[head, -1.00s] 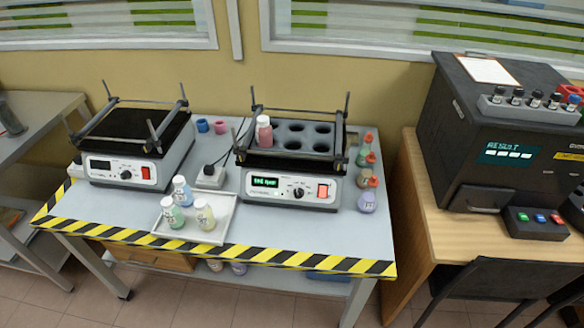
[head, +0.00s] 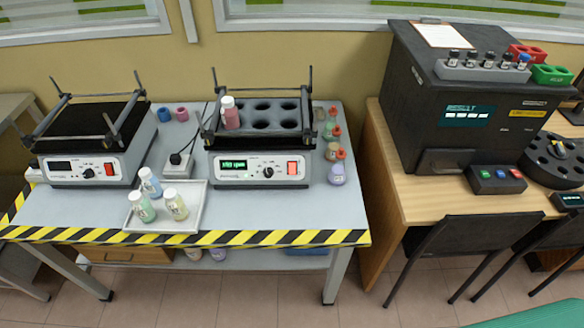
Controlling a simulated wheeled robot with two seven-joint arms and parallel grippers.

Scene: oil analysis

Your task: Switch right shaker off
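The right shaker (head: 240,182) stands on the grey table, to the right of the left shaker (head: 62,182). Its small display glows green with text that looks like an rpm reading. Right of its dark knob (head: 268,172) is a red power switch (head: 292,168), which looks lit. A bottle with pink contents (head: 231,115) stands in the shaker's black holder, in the front-left area. The left shaker's display is dark. Neither of my grippers shows in the head view.
A white tray (head: 192,222) with several bottles sits in front of the shakers. A black analyser (head: 430,110) stands on the wooden desk (head: 400,225). Dark chairs (head: 470,240) stand before it.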

